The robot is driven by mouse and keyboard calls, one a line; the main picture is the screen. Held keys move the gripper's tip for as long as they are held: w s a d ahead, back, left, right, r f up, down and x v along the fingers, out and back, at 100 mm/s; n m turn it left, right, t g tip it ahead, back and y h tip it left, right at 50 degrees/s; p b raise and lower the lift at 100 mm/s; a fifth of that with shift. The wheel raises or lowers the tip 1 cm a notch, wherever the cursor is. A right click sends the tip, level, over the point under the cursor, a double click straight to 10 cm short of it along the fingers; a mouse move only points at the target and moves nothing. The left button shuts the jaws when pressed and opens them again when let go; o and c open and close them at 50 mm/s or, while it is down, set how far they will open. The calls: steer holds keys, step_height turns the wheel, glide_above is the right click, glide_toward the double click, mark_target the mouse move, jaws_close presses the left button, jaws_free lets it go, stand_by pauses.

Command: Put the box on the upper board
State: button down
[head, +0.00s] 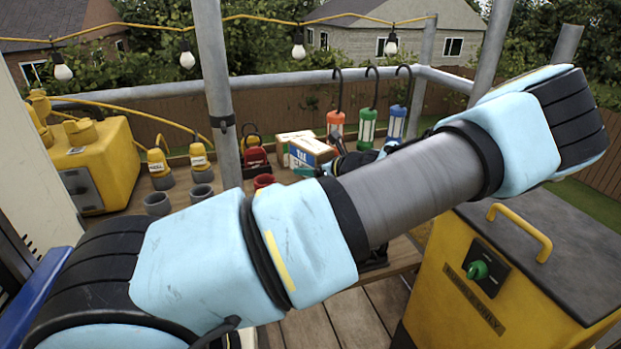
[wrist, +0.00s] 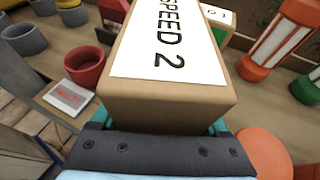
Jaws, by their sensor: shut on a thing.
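A brown cardboard box with a white top label reading "SPEED 2" fills the middle of the wrist view (wrist: 128,95). My gripper (wrist: 160,122) is shut on it, with teal fingers at its two sides. The box also shows in the head view (head: 312,151), beyond my arm. My gripper is mostly hidden there by the arm. A raised wooden board (head: 234,201) carries several items and lies under the box. I cannot tell whether the box touches it.
A second box with a green side (wrist: 217,18) stands close behind. A red cup (wrist: 80,60) is at left, an orange lantern (wrist: 283,38) at right. A yellow cabinet (head: 470,307) stands front right. A grey pole (head: 216,90) rises left of the boxes.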

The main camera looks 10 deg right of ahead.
steer(key=shift+f, duration=1.85)
steer(key=shift+f, duration=0.1)
jaws_free()
steer(key=shift+p, duration=0.3)
steer(key=b+v, duration=0.2)
steer(key=v, duration=1)
steer(key=shift+b, duration=0.3)
steer(key=shift+s, duration=0.1)
